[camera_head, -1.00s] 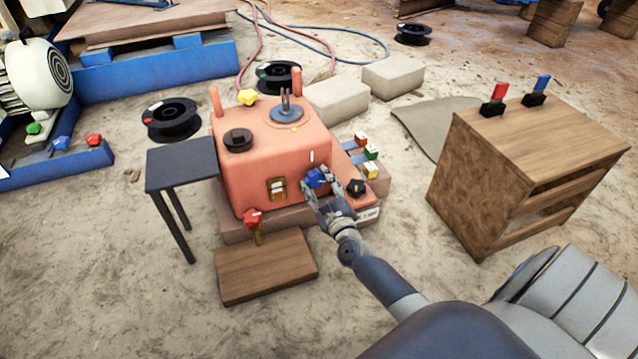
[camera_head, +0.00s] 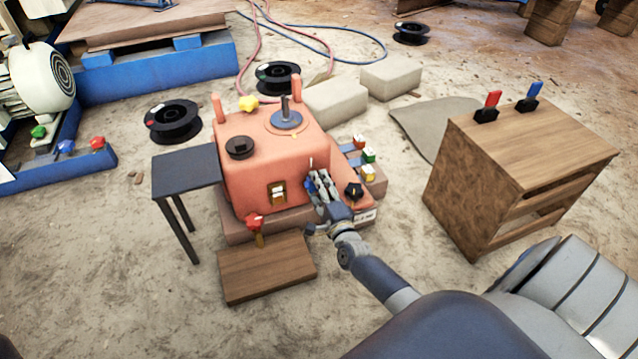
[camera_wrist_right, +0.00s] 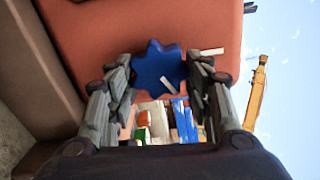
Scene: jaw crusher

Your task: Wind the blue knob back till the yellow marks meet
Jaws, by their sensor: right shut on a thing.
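The blue knob (camera_wrist_right: 158,66) is lobed and sits on the salmon-coloured machine housing (camera_head: 262,170). My right gripper (camera_wrist_right: 160,84) is shut on it, one finger on each side. In the head view my right gripper (camera_head: 316,186) covers most of the knob, with a little blue showing at its left. In the wrist view the mark on the knob (camera_wrist_right: 167,85) points to the lower right. The mark on the housing (camera_wrist_right: 211,51) lies right of and above the knob. Both marks look whitish, and they are apart. My left gripper is out of view.
A black knob (camera_head: 353,191) sits close to the right of my gripper. A red-handled lever (camera_head: 254,222) is at the lower left. A wooden cabinet (camera_head: 480,190) stands farther right, a small dark table (camera_head: 186,172) left.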

